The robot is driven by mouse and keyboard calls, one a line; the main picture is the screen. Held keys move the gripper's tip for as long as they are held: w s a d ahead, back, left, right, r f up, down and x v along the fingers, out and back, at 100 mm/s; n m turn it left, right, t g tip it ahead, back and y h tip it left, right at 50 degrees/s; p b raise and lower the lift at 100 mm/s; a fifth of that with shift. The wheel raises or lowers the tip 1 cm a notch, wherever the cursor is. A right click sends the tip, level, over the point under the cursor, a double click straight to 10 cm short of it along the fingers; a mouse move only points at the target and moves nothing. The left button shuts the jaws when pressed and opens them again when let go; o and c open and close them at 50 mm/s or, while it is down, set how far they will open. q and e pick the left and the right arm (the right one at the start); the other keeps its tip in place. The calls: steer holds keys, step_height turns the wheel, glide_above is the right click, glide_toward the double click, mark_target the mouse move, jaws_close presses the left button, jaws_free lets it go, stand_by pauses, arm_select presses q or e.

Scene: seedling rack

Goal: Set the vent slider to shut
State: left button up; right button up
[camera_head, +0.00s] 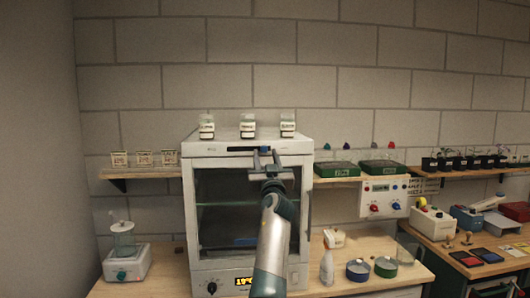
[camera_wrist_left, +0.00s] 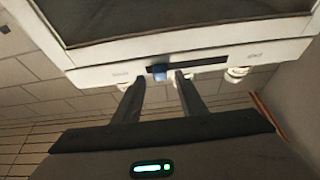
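In the left wrist view, which looks upside down, the knob sits near the left end of the slot. In the head view the slot (camera_head: 240,149) shows with the knob's area at its right end. My left gripper (camera_head: 266,156) is at the panel. In the wrist view its two fingers (camera_wrist_left: 159,80) are apart, with the knob between their tips; contact is unclear. Labels beside the slot are too blurred to read. My right gripper is not in view.
Several lidded jars (camera_head: 247,127) stand on top of the cabinet, just above the slot. A wall shelf (camera_head: 140,173) runs to the left. Green trays (camera_head: 335,170) sit on the right shelf. A spray bottle (camera_head: 327,265) and bowls stand on the bench.

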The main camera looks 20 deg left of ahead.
arm_select(q)
steer(key=shift+x, duration=1)
